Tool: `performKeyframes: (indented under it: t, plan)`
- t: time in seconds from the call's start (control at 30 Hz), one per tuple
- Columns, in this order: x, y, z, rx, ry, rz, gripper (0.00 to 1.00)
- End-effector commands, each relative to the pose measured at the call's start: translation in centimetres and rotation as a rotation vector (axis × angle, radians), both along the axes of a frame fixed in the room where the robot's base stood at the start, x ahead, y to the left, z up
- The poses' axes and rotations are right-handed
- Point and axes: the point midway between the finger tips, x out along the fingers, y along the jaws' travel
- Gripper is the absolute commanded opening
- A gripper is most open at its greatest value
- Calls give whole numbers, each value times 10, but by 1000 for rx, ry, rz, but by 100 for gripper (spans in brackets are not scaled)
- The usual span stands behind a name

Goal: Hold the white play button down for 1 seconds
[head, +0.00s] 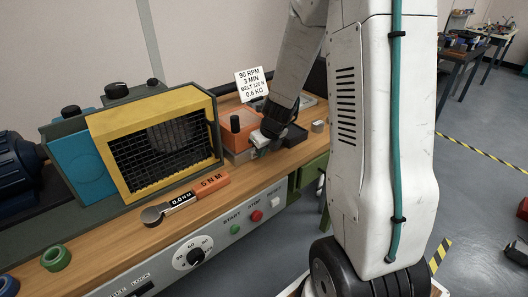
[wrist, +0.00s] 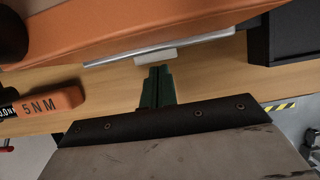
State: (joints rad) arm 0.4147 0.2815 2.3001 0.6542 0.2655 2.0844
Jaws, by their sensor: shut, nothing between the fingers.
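The orange device (head: 240,142) stands on the wooden bench, with a black knob (head: 235,123) on top. In the wrist view its orange body (wrist: 150,30) has a silver strip (wrist: 205,42) along its edge. A small pale white button (wrist: 156,55) sits at that strip. My gripper (wrist: 158,70) is shut and empty, its green fingertips just short of or against the white button; I cannot tell whether they touch. In the head view my gripper (head: 262,145) is beside the device's front, and the button cannot be made out there.
A yellow-framed mesh guard (head: 155,195) stands left of the device. An orange-handled torque wrench (head: 205,188) lies on the bench. A black box (wrist: 285,35) is close right in the wrist view. Green, red and white panel buttons (head: 256,216) line the bench front.

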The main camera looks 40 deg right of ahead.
Motion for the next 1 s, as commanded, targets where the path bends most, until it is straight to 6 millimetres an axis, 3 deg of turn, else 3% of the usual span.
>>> performKeyframes:
  t: [0.3, 1.0]
  plan:
    - [20, 1, 0, 0, -1, 2, 0]
    - [22, 2, 3, -2, -9, 3, 0]
